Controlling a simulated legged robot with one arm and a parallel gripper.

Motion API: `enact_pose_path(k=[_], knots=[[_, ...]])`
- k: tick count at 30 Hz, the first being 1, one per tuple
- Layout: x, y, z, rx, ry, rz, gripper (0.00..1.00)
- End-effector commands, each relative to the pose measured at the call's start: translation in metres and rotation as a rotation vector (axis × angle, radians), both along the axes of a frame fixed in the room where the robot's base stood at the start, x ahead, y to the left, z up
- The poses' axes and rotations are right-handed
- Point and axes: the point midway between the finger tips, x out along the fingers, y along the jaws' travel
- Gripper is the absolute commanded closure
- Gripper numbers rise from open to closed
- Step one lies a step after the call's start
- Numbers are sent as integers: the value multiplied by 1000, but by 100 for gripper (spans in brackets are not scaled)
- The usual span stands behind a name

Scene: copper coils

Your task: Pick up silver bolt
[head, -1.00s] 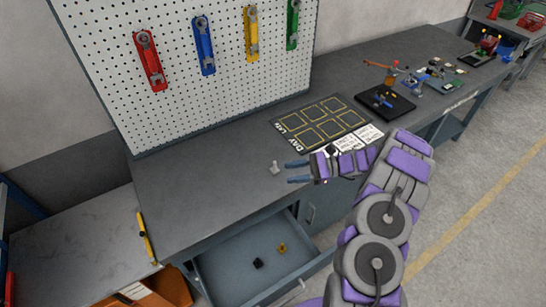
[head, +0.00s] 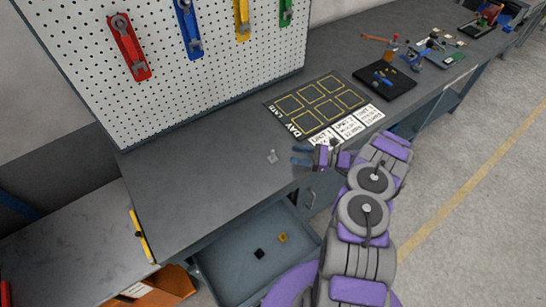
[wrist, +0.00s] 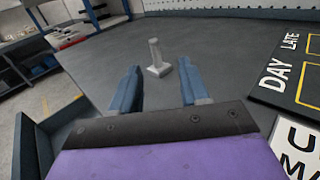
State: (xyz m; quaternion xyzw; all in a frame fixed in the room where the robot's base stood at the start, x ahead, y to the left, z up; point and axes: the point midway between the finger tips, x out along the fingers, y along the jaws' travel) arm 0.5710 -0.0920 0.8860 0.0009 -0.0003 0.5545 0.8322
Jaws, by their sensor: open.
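The silver bolt (head: 272,156) stands upright on its head on the grey workbench, near the bench's front edge. In the wrist view the bolt (wrist: 157,58) is just beyond the fingertips, roughly midway between them. My gripper (head: 296,155) is open and empty, low over the bench to the right of the bolt. In the wrist view its two blue fingers (wrist: 160,82) are spread apart and the bolt does not appear to touch either one.
A black mat with yellow squares (head: 294,121) lies right of the bolt. An open drawer (head: 225,268) with two small parts juts out below the bench. A pegboard (head: 215,75) with coloured wrenches stands behind. The bench left of the bolt is clear.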

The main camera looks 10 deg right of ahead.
Motion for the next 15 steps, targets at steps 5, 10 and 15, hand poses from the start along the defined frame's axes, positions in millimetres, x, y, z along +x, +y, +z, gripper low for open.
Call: enact_pose_path(k=[5,10,15], knots=[[13,35,-1,1,1,7,55],[21,54,-1,-1,1,5,55],[24,62,0,0,1,3,55]])
